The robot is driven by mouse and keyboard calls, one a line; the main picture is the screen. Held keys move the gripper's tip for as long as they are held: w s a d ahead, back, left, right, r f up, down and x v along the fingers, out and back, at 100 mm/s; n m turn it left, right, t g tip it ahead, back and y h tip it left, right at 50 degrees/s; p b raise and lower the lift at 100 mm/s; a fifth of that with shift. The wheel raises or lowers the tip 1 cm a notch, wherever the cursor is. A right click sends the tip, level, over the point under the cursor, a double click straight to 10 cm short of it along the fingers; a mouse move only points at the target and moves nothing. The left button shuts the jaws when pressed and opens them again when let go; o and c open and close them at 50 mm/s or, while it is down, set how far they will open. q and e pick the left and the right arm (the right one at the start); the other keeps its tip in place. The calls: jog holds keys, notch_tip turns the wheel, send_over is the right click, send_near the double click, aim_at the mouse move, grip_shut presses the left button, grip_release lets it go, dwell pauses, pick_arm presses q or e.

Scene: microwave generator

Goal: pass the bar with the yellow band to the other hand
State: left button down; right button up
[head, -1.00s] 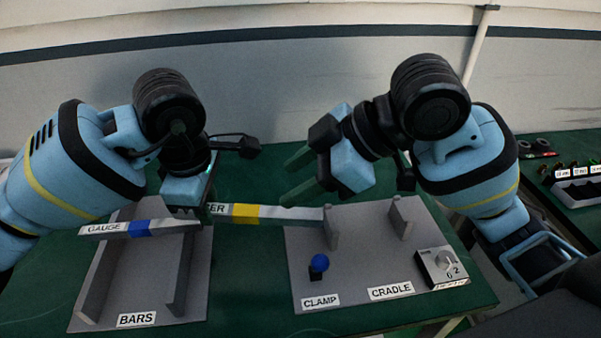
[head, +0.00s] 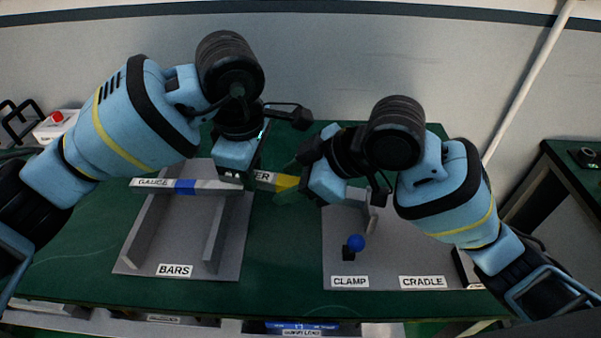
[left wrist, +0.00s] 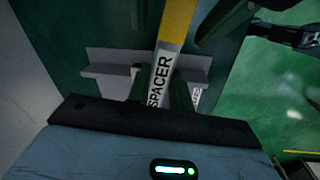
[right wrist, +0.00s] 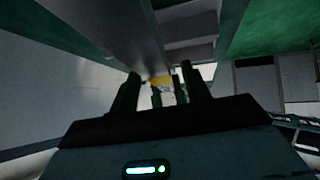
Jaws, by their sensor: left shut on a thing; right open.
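The bar with the yellow band (head: 287,183), labelled SPACER, is held in my left gripper (head: 246,176). The left wrist view shows its label (left wrist: 160,78) between the shut left fingers, with the yellow band beyond them. My right gripper (head: 291,181) is open at the yellow band, its fingers partly covering the bar. In the right wrist view the yellow band (right wrist: 160,80) shows between the open right fingers (right wrist: 158,88), ahead of them; I cannot tell whether they touch it. The bar's right end is hidden behind my right gripper.
At right stands the grey clamp and cradle plate (head: 385,260), with a blue knob (head: 355,242). Green table shows between them.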

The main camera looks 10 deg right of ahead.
jog(key=shift+c, duration=0.5)
grip_shut()
pick_arm(q)
jog(key=c, duration=1.2)
grip_release()
jog(key=shift+o, duration=0.2)
